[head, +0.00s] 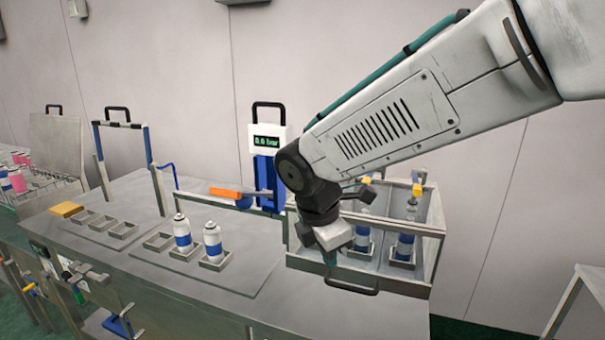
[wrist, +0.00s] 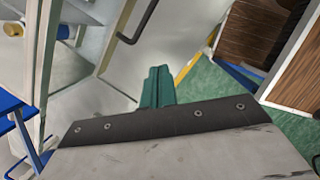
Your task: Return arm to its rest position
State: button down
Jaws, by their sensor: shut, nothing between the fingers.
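My arm reaches in from the upper right in the head view and bends down in front of the grey crate (head: 365,268). My gripper (head: 330,258) points down at the crate's left front part, near its black handle. In the wrist view the green fingers of my gripper (wrist: 158,88) are together with nothing between them. The crate's dark handle (wrist: 138,22) also shows there, a little beyond the fingers. Two cans with blue bands (head: 404,246) stand inside the crate, one partly behind my arm.
Two white and blue cans (head: 212,242) stand in holders on the grey bench (head: 190,310). Behind them is a blue and white device (head: 267,150) reading 0.0 bar, with an orange handle (head: 231,193). A yellow block (head: 66,209) lies by empty holders at left. Green floor (wrist: 210,88) shows beside the bench.

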jog(key=s+d+r+m+y, duration=0.1)
jog(key=s+d+r+m, duration=0.1)
jog(key=s+d+m, duration=0.8)
jog(key=s+d+r+m+y, duration=0.1)
jog(key=s+d+r+m, duration=0.1)
jog(key=s+d+m, duration=0.9)
jog(key=shift+s+d+r+m+g, duration=0.35)
jog(key=shift+s+m+g, duration=0.1)
jog(key=shift+m, duration=0.55)
